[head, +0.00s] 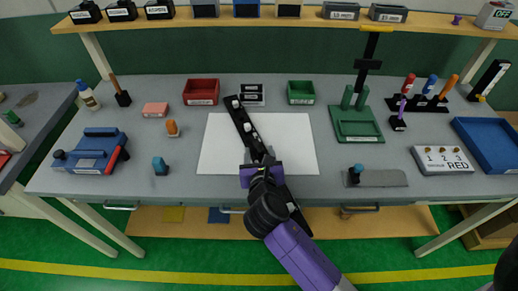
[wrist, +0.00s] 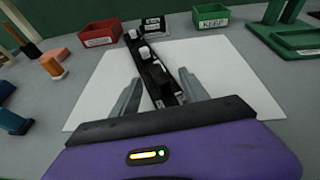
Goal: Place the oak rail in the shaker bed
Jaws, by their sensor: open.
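A long dark rail (head: 243,118) with white clips on it lies slanted over the white sheet (head: 215,150). It is the only loose rail I see, and it looks black rather than oak-coloured. My gripper (head: 263,163) is at its near end. In the wrist view my open fingers (wrist: 160,92) stand on either side of the rail (wrist: 151,68), with gaps showing. I cannot tell for sure which fixture is the shaker bed. A blue fixture with a red handle (head: 90,155) stands at the left, and a grey plate with a blue knob (head: 385,178) lies at the front right.
A red bin (head: 201,91) and a green bin (head: 301,92) stand behind the sheet, with small black boxes (head: 252,94) between them. A green press (head: 357,123) stands to the right. A blue tray (head: 490,142) is at the far right. Small coloured pieces stand at the left.

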